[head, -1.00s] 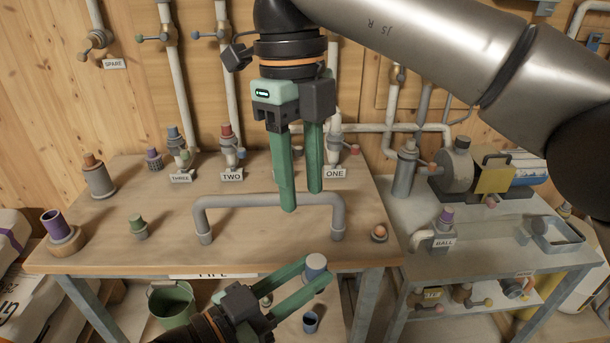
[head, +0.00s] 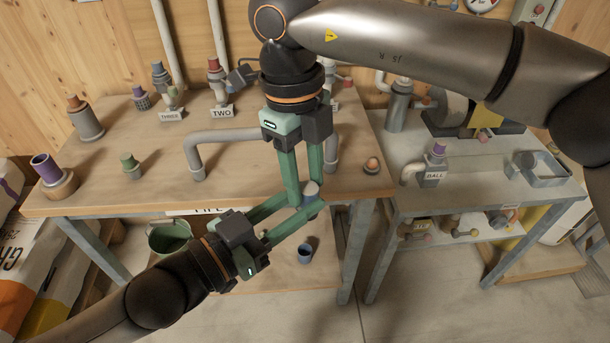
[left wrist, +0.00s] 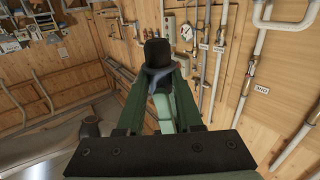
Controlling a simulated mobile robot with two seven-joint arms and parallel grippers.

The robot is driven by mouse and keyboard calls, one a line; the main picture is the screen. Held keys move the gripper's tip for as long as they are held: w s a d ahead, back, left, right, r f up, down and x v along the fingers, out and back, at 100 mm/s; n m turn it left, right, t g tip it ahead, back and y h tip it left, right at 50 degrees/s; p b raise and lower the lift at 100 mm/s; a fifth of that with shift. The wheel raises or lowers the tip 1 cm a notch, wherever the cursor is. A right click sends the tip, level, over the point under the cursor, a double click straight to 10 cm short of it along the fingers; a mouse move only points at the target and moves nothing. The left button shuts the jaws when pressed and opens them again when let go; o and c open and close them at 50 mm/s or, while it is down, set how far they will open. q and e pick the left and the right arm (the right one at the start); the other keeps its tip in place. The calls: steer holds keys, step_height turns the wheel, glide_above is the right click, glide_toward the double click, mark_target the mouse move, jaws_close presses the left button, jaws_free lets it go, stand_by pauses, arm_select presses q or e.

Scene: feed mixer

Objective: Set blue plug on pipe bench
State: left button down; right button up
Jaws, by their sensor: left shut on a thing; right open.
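The blue plug (head: 311,187), with a pale blue-grey cap, is held up in front of the pipe bench (head: 110,193). My left gripper (head: 309,195) comes from the lower left and is shut on it. My right gripper (head: 304,198) points down from above, open, with its green fingertips right at the plug; they hide part of it. I cannot tell whether they touch it. In the left wrist view the plug's dark end (left wrist: 158,52) shows between the left fingers, with a green right finger close against it.
A grey bent pipe (head: 232,136) stands on the bench behind the grippers. A green plug (head: 130,163), a purple-topped piece (head: 46,170) and a small orange-topped piece (head: 372,165) are also there.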

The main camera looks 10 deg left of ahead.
jaws_close()
stand_by(0.4)
arm_select(q)
steer(key=shift+c, duration=2.4)
jaws_free()
